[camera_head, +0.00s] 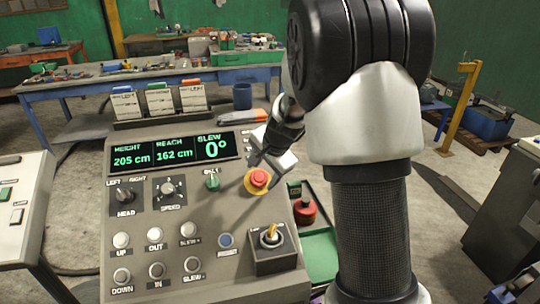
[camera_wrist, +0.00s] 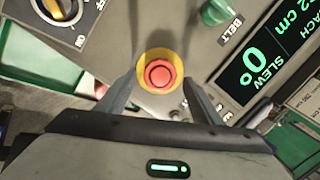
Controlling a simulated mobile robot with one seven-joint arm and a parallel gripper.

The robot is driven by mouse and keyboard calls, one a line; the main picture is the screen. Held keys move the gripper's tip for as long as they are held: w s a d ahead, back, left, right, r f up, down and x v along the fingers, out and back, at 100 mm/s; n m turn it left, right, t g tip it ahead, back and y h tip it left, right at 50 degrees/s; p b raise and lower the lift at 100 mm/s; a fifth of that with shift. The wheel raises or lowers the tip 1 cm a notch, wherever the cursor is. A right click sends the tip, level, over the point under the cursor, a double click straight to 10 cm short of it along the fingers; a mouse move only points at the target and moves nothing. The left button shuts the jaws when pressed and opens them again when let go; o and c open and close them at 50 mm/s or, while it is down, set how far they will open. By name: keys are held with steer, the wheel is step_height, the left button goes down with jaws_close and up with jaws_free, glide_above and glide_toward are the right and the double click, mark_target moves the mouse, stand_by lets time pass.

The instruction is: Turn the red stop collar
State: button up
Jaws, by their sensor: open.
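The red stop collar (camera_head: 259,178) is a round red knob on a yellow ring (camera_head: 250,186), at the right side of the grey control panel. In the wrist view the red stop collar (camera_wrist: 160,75) sits near the middle, its yellow ring (camera_wrist: 143,68) around it. My gripper (camera_head: 266,153) is just behind and above it in the head view. In the wrist view my gripper (camera_wrist: 160,84) is open, with one finger on each side of the knob. I cannot tell whether the fingers touch it.
The panel's display (camera_head: 172,152) reads height 205 cm, reach 162 cm, slew 0°. A green belt knob (camera_head: 212,181) is left of the collar. Several buttons fill the lower panel. A blue workbench (camera_head: 150,84) stands behind.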

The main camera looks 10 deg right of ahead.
steer(key=v, duration=1.5)
steer(key=shift+s+p, duration=0.15)
steer(key=shift+p, duration=0.3)
steer(key=shift+r, duration=0.2)
steer(key=s+a+r+n+p, duration=0.1)
steer(key=s+n, duration=0.4)
steer(key=s, duration=0.7)
steer(key=s+a+r+n+h+p, duration=0.1)
steer(key=s+r+n, duration=0.2)
steer(key=s, duration=1)
steer(key=n, duration=0.3)
steer(key=shift+a+n+h, duration=0.3)
steer(key=shift+s, duration=0.15)
steer(key=shift+c, duration=0.4)
